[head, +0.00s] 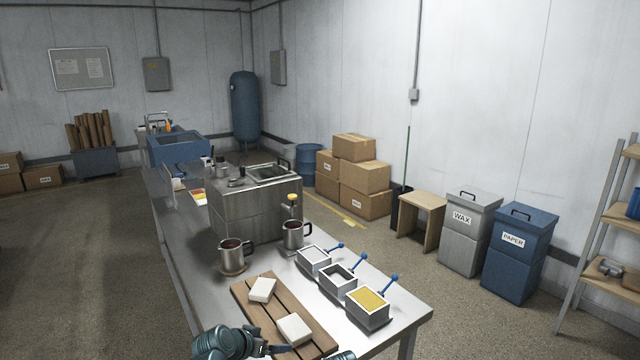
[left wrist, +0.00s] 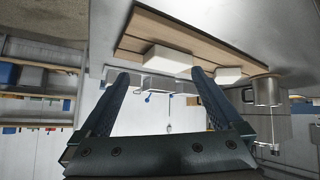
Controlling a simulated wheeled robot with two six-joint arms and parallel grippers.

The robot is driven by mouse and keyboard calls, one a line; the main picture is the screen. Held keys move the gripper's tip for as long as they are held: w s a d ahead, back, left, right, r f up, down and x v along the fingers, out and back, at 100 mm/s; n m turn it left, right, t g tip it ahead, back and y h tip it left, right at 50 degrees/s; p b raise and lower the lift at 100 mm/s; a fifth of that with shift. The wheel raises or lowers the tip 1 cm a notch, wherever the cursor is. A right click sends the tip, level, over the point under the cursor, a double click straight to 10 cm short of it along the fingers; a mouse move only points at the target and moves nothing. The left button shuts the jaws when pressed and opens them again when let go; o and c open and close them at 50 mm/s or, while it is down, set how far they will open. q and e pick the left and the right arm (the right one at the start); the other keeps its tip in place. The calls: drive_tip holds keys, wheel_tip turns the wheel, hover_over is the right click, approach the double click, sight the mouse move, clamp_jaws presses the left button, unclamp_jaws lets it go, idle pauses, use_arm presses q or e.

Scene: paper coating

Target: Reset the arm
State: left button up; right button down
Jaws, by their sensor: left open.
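My left gripper (head: 282,350) shows at the bottom edge in the head view, close to the near end of a slatted wooden board (head: 252,298). In the left wrist view my left gripper (left wrist: 158,75) has its two dark fingers spread apart with nothing between them. Two white blocks lie on the board: one farther back (head: 263,289) and one nearer (head: 295,328). The board (left wrist: 140,30) and both blocks (left wrist: 168,58) also show in the left wrist view, which looks upside down.
The steel table (head: 185,240) carries two dark-filled mugs (head: 232,254) (head: 293,235), a metal tank unit (head: 255,210) and a row of small trays with blue-knobbed handles (head: 367,306). WAX (head: 462,240) and PAPER (head: 515,260) bins stand right. Open floor lies left.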

use_arm(q)
drive_tip(key=s+d+f+g, duration=0.1)
drive_tip(key=s+d, duration=0.1)
drive_tip(key=s+d+f+g, duration=0.1)
drive_tip(key=s+f, duration=0.1)
drive_tip(key=s+d+f+g, duration=0.1)
drive_tip(key=s+d+f, duration=0.1)
drive_tip(key=shift+s+d+m+y+b, duration=0.3)
drive_tip(key=shift+s+d, duration=0.05)
drive_tip(key=s+f+g+y, duration=0.2)
drive_tip(key=s, duration=0.4)
drive_tip(key=s+d+f+n+g+y+b, duration=0.1)
drive_tip(key=s+g+y, duration=0.2)
drive_tip(key=s, duration=0.4)
drive_tip(key=shift+s+f+g, duration=0.3)
drive_tip(key=shift+f, duration=0.1)
drive_tip(key=shift+d, duration=0.1)
